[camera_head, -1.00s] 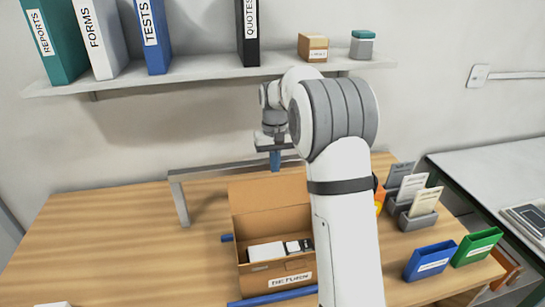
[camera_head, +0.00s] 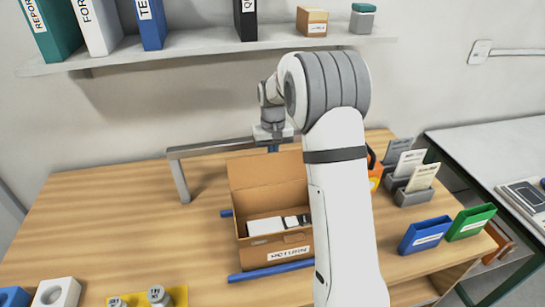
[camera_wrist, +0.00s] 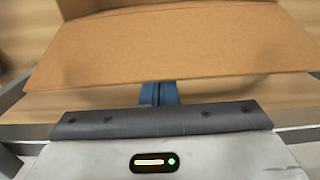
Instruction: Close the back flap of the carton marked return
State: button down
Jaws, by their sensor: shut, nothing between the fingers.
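The open carton (camera_head: 243,237) stands on the wooden table; the label on its front (camera_head: 282,254) is blurred now but read RETURN in the earlier head view. Its back flap (camera_head: 262,170) stands up from the rear edge. White items and a dark one lie inside. My gripper (camera_head: 273,148) is behind the flap, its blue fingers partly hidden by the flap's top edge. In the wrist view the flap (camera_wrist: 180,45) fills the upper middle, and my shut, empty fingers (camera_wrist: 159,94) are at its near edge. I cannot tell whether they touch it.
A grey metal frame (camera_head: 205,150) stands behind the carton, close to my gripper. Blue bars (camera_head: 270,271) lie beside the carton. A shelf (camera_head: 190,53) with binders is above. Blue and green bins (camera_head: 425,235) are at right.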

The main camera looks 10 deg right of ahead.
jog(key=shift+s+f, duration=0.1)
jog(key=shift+s+t+b, duration=0.1)
jog(key=shift+t+b, duration=0.3)
jog(key=shift+b, duration=0.2)
